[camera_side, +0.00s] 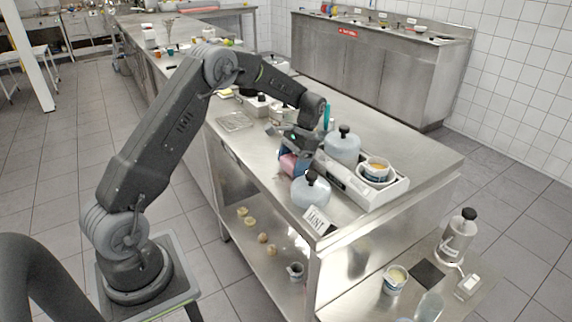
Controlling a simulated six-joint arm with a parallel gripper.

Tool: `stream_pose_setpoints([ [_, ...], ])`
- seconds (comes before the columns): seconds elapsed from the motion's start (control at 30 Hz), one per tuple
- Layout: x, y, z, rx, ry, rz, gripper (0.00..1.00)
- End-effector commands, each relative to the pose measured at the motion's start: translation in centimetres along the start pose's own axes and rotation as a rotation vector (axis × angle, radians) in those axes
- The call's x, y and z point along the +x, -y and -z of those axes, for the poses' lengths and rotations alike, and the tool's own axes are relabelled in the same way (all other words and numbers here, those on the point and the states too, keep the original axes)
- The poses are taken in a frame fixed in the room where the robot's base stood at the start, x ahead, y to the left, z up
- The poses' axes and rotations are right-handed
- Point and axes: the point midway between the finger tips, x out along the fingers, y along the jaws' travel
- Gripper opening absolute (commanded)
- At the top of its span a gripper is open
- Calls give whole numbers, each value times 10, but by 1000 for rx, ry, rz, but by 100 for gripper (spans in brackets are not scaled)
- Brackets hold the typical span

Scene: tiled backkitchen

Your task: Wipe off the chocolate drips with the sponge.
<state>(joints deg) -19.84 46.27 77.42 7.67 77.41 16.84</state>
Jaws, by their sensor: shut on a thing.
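My gripper (293,148) points down over the steel counter (270,185), near its front edge. It is shut on a sponge (290,164), a small block with pink and blue showing. The sponge is low, at or just above the counter top; I cannot tell whether it touches. I cannot make out any chocolate drips; the gripper and the sponge hide part of the surface.
A round grey lidded pot (311,189) stands close right of the sponge, by a MINT card (318,220). Behind is a white tray (366,190) with another lidded pot (342,146) and bowls (376,172). A flat clear tray (234,121) lies left.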

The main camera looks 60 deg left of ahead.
Motion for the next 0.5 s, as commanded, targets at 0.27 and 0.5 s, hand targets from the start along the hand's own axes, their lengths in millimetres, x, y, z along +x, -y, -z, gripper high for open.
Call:
stream_pose_setpoints([
  [0.27,11,1,-27,-2,5,-1,55],
  [0.5,19,1,-47,-2,5,-2,55],
])
